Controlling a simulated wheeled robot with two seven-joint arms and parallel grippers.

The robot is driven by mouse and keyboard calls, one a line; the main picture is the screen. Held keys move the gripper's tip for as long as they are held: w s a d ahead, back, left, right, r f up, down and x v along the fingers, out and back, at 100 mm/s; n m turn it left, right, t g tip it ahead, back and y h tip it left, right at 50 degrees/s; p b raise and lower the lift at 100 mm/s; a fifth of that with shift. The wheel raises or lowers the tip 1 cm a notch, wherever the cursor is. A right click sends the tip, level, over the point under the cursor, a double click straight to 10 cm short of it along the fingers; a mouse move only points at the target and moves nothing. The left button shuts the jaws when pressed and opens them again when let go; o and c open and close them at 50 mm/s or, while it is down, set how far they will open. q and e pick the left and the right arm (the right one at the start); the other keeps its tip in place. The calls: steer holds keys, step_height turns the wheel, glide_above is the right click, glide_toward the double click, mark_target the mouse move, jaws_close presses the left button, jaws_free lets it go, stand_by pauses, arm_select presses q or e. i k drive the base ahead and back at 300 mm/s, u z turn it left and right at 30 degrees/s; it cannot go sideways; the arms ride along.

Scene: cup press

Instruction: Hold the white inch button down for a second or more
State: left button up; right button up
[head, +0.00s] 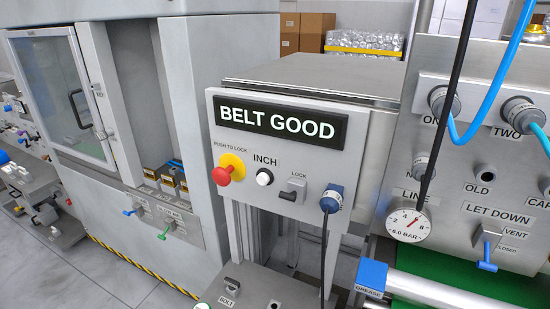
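The white inch button (264,177) is a small round knob on the front of a grey control box (222,140), below the label INCH. It sits between a red mushroom push button on a yellow ring (228,170) at its left and a lock switch (292,193) at its right. A dark display (281,122) above it reads BELT GOOD. Nothing covers the button or touches it. Neither of my grippers shows in the head view.
A blue plug (331,199) with a hanging black cable is at the box's lower right. A gauge panel (455,185) with hoses, a black cable and a blue-handled valve stands at the right. A cabinet with a glass door (60,95) stands left. The space before the button looks clear.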

mark_target(263, 179)
steer(key=k, duration=1.35)
steer(key=z, duration=0.65)
steer(key=i, duration=1.55)
steer(key=u, duration=0.45)
